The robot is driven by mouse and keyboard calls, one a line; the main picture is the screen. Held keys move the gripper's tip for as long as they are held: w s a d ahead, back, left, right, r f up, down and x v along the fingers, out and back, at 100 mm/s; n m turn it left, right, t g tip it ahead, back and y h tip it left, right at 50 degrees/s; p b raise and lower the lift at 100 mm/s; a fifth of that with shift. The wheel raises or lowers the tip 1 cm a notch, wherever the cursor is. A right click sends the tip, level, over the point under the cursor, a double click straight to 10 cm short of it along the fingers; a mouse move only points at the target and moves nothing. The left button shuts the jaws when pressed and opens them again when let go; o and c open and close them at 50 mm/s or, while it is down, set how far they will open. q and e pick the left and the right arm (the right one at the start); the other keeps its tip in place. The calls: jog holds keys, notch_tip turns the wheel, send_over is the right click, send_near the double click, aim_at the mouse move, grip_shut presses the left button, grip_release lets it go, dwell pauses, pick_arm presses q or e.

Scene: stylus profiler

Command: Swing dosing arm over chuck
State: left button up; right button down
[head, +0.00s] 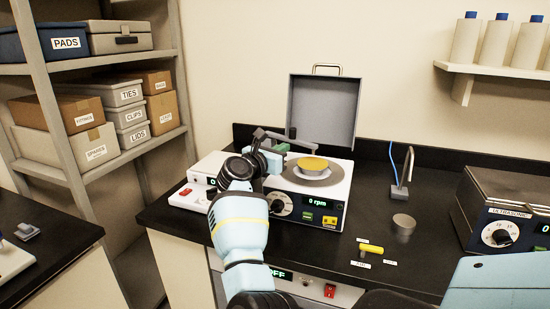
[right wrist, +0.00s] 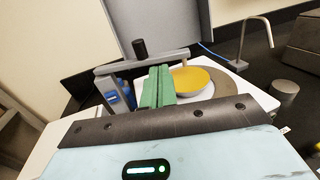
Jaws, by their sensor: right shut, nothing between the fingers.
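The dosing arm (head: 292,139) is a grey bar with a black knob, above the spin coater (head: 318,200). It also shows in the right wrist view (right wrist: 115,66), where its outer end is close to the far edge of the yellow disc (right wrist: 188,78). The yellow disc (head: 313,163) lies on the round chuck in the coater's bowl. My right gripper (head: 279,149) has green fingers, shut and empty, just on the near side of the bar; I cannot tell whether they touch it. The fingers (right wrist: 158,88) partly hide the disc's left side in the wrist view. My left gripper is not in view.
The coater's grey lid (head: 323,110) stands open behind. A white device (head: 191,195) with a red switch is on the left. A bent metal tube (head: 408,168), a metal cylinder (head: 403,224), a yellow item (head: 371,249) and an ultrasonic bath (head: 505,215) are on the right.

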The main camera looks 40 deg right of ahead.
jog(key=shift+s+a, duration=0.4)
jog(key=shift+a, duration=0.4)
jog(key=shift+s+a, duration=0.4)
jog(key=shift+a, duration=0.4)
jog(key=shift+s+a, duration=0.4)
jog(key=shift+a, duration=0.4)
